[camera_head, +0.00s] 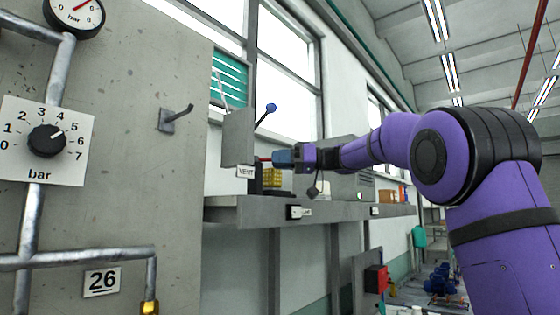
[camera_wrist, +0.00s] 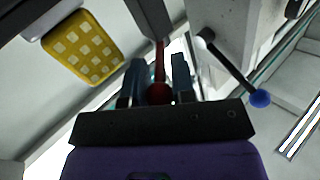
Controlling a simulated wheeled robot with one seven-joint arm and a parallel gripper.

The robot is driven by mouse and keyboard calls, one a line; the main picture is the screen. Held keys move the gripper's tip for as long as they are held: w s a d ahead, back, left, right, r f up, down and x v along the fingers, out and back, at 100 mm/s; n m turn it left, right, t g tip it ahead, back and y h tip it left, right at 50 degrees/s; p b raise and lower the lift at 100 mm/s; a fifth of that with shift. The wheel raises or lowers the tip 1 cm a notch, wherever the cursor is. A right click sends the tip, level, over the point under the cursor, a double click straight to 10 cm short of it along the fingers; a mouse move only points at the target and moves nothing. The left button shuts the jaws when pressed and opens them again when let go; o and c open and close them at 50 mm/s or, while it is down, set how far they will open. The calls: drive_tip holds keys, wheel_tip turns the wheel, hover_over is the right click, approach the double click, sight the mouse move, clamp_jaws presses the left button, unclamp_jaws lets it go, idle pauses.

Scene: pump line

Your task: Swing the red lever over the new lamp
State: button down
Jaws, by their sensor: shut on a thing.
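The red lever (camera_head: 263,158) sticks out to the right from the side of a grey box (camera_head: 238,138) above a small "VENT" label (camera_head: 245,172). My gripper (camera_head: 284,157) is at its end, with blue fingers. In the wrist view the red rod (camera_wrist: 159,62) runs down to a red knob between the two fingers of my gripper (camera_wrist: 159,84), which is shut on it. A second lever with a blue knob (camera_head: 270,107) slants up to the right from the same box; it also shows in the wrist view (camera_wrist: 260,98). I cannot make out a lamp.
A yellow gridded block (camera_head: 271,178) sits on the grey ledge (camera_head: 232,212) just below my gripper. A hook (camera_head: 178,117) sticks out from the concrete panel at left. Windows lie behind; the air above my gripper looks clear.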

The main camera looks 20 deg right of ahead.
drive_tip(key=c, duration=0.9)
unclamp_jaws()
drive_tip(key=shift+c, duration=0.2)
drive_tip(key=shift+s+a+m+t+h, duration=0.25)
drive_tip(key=shift+m+t+h, duration=0.25)
drive_tip(key=shift+t, duration=0.25)
drive_tip(key=shift+s+a+m+t+h, duration=0.1)
drive_tip(key=shift+s+m+t+h, duration=0.3)
drive_tip(key=shift+m+t, duration=0.35)
drive_tip(key=shift+s+a+m+t+h, duration=0.25)
drive_tip(key=shift+m+t+h, duration=0.25)
drive_tip(key=shift+t, duration=0.3)
drive_tip(key=s+d+m+t+h, duration=0.4)
drive_tip(key=s+h, duration=0.1)
drive_tip(key=s, duration=0.6)
drive_tip(key=s+a+f+g+h, duration=0.1)
drive_tip(key=s+a+f+g, duration=0.1)
drive_tip(key=s+f, duration=0.4)
drive_tip(key=s+a+f+m+g+h, duration=0.1)
drive_tip(key=s+f+g, duration=0.3)
drive_tip(key=f, duration=0.9)
drive_tip(key=shift+s+a+f+h, duration=0.3)
drive_tip(key=shift+s+a+h, duration=0.1)
drive_tip(key=shift+s, duration=0.75)
